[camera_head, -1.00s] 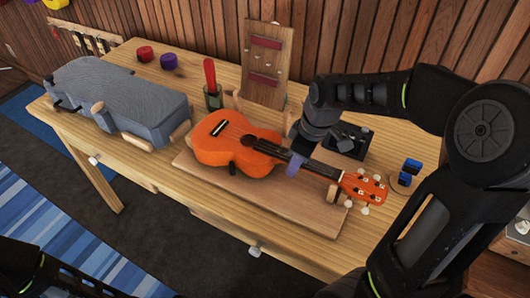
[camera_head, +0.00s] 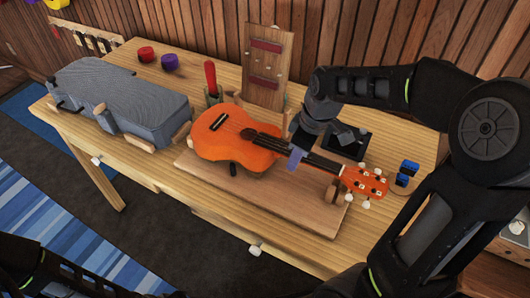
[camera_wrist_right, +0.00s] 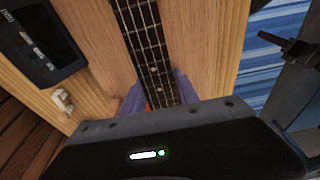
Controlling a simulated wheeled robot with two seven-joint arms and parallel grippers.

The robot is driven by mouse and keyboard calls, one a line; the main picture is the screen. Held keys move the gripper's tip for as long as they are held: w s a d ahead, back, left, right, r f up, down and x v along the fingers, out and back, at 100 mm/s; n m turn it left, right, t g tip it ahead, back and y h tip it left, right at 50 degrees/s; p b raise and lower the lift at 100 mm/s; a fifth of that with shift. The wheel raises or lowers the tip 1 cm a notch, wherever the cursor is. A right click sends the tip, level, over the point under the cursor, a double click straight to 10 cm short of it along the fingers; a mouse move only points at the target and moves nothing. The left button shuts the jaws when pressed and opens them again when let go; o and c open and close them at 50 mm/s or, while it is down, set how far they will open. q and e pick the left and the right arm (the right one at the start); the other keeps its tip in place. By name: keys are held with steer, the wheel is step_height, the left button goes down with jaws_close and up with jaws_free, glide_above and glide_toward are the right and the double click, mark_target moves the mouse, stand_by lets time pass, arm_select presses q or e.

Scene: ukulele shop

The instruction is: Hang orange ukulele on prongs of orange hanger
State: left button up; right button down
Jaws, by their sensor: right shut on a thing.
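The orange ukulele (camera_head: 225,150) is over a wooden board on the workbench, strings up, its headstock (camera_head: 365,182) to the right. Its body appears raised above the board, with a dark peg showing below it. My right gripper (camera_head: 297,156) is shut on the neck, its purple finger pads on either side. The right wrist view shows the fretted neck (camera_wrist_right: 147,45) running between the purple pads (camera_wrist_right: 157,92). My left arm shows only as dark parts at the bottom left; its gripper is not seen. I cannot make out an orange hanger.
The board (camera_head: 270,203) lies on the workbench (camera_head: 160,165). A grey padded block (camera_head: 120,90) stands left, a red-handled tool (camera_head: 210,77) and an upright wooden panel (camera_head: 267,50) behind. A rack (camera_head: 85,38) is at the far left wall.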

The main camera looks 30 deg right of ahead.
steer(key=shift+r, duration=0.1)
